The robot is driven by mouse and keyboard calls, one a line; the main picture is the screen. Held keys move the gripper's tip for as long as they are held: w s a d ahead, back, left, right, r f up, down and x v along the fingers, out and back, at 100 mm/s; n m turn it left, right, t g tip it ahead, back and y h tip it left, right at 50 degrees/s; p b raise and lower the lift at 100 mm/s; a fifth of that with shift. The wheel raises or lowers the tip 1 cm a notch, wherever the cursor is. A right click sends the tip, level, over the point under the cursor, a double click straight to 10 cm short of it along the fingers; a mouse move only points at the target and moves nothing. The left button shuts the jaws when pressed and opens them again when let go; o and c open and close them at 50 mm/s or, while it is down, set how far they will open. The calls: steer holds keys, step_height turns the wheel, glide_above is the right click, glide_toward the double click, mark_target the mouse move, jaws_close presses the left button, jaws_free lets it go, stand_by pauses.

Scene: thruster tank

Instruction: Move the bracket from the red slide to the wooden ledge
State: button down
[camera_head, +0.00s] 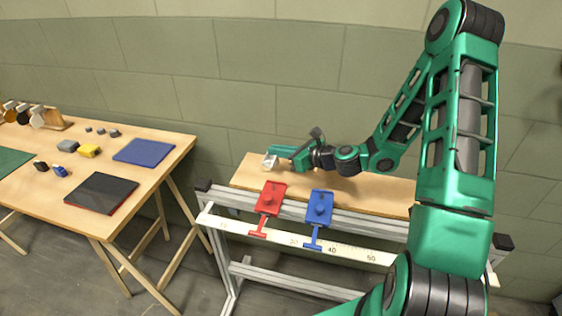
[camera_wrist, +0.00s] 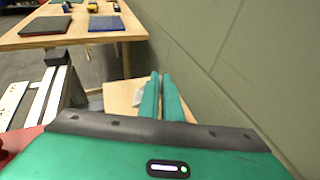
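The bracket (camera_head: 269,161) is a small pale grey piece at the left end of the wooden ledge (camera_head: 353,190). I cannot tell whether it rests on the wood or is just above it. My gripper (camera_head: 277,154) reaches along the ledge, its green fingers pointing left with their tips at the bracket. In the wrist view the fingers (camera_wrist: 161,95) are close together with a narrow gap, and the bracket (camera_wrist: 138,98) shows just left of them. Whether they grip part of it is hidden. The red slide (camera_head: 270,196) sits on the rail in front of the ledge, with no bracket on it.
A blue slide (camera_head: 319,208) stands right of the red one, above a white numbered scale (camera_head: 285,238). A wooden table (camera_head: 150,165) with blue and black pads and small blocks is at the left. A wall rises close behind the ledge.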

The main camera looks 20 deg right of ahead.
steer(key=shift+w+d+f, duration=0.3)
steer(key=shift+d+f, duration=0.05)
steer(key=shift+d, duration=0.15)
steer(key=shift+f, duration=2)
steer(key=c, duration=1.9)
jaws_free()
steer(key=shift+c, duration=0.2)
steer(key=v, duration=1.2)
steer(key=shift+r, duration=0.15)
